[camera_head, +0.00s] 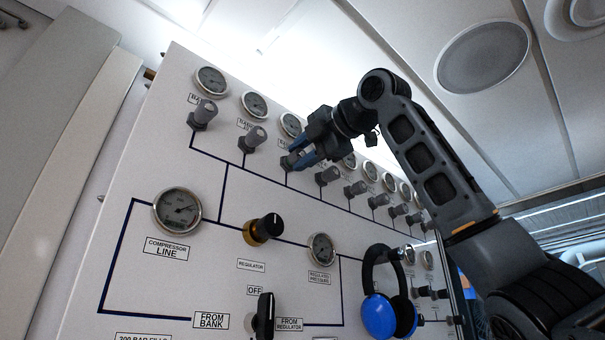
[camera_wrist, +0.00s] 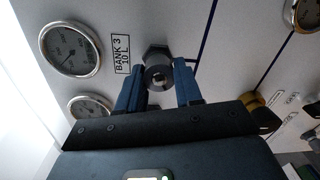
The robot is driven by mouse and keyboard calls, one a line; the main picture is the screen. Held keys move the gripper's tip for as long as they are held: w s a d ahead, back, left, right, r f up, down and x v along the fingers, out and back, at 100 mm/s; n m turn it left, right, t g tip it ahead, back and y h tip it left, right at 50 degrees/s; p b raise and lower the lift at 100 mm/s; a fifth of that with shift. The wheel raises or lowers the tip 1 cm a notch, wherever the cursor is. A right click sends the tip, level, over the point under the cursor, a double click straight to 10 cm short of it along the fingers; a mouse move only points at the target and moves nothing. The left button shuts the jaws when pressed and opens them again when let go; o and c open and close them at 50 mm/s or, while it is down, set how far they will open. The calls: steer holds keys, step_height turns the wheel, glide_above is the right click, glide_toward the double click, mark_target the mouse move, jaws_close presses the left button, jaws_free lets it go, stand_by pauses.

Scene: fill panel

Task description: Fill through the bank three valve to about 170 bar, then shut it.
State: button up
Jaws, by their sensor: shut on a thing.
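The bank three valve (camera_wrist: 158,74) is a grey knob on the white panel, beside the label "BANK 3 10 L" (camera_wrist: 122,53) in the wrist view. My gripper (camera_wrist: 160,88) is shut on this knob, with one blue finger on each side. In the head view my gripper (camera_head: 297,160) is at the third valve of the upper row, and its fingers partly hide the knob. The bank three gauge (camera_wrist: 70,48) is round with a silver rim, in line with the label; its reading is too small to tell. It also shows in the head view (camera_head: 291,124).
Neighbouring valves (camera_head: 254,137) and (camera_head: 328,176) stand close on either side in the row. Below are the compressor line gauge (camera_head: 177,209), a black and brass regulator knob (camera_head: 264,229), the regulated pressure gauge (camera_head: 321,248), a black selector handle (camera_head: 264,315) and hanging blue ear defenders (camera_head: 379,313).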

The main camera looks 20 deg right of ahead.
steer(key=o, duration=1)
steer(key=shift+o, duration=0.2)
steer(key=shift+s, duration=0.1)
steer(key=b+v, duration=0.2)
steer(key=v, duration=0.5)
steer(key=shift+s, duration=0.3)
steer(key=shift+d, duration=0.1)
